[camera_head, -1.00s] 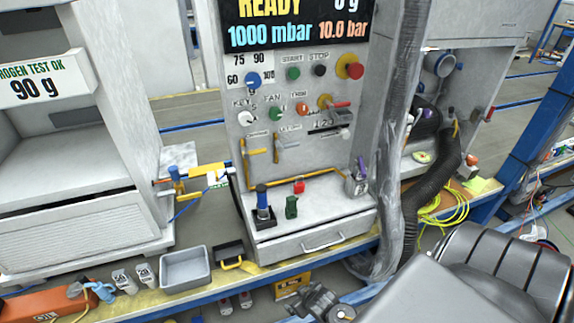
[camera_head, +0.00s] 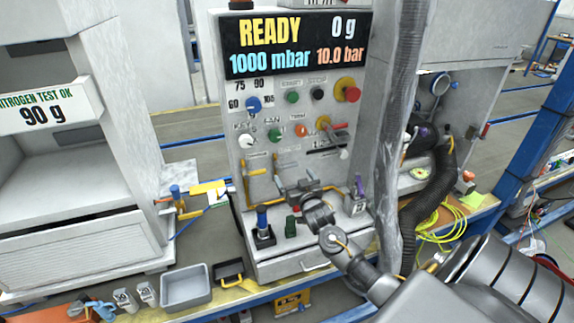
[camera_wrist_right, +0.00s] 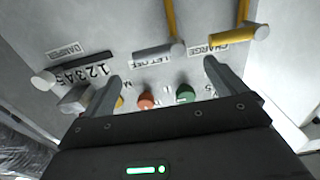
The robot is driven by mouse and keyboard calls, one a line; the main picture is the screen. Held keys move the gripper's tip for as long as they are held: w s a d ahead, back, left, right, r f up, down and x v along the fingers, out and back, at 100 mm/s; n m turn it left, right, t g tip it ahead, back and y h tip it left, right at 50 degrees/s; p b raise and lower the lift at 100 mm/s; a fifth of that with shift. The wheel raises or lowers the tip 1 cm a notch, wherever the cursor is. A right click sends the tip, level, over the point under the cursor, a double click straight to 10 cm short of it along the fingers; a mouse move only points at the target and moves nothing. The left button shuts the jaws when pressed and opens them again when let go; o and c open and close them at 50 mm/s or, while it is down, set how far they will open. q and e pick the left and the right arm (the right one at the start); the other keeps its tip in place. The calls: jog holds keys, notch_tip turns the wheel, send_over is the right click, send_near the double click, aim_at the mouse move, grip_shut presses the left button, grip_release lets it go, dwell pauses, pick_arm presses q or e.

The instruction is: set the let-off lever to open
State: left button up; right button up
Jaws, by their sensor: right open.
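The let-off lever (camera_wrist_right: 156,52) is a grey horizontal handle with a pale round end, joined to a yellow pipe, beside the LET OFF label in the right wrist view. In the head view its area on the panel is small and partly covered by my right gripper. My right gripper (camera_wrist_right: 165,88) is open, with its two fingers apart in front of the panel and nothing seen between them but panel. The lever lies beyond the fingertips, apart from them in the picture. The right gripper (camera_head: 297,188) also shows in the head view. My left gripper is not in view.
The charge lever (camera_wrist_right: 228,34) is beside the let-off lever. The damper slider (camera_wrist_right: 72,61) and coloured buttons are close by. A red mushroom button (camera_head: 352,94), a grey hose (camera_head: 391,130) and a blue-handled tool (camera_head: 262,218) stand around the panel.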

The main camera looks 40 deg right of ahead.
aim_at(288, 167)
jog(key=p+x, duration=0.1)
jog(key=x, duration=0.7)
jog(key=shift+f, duration=0.1)
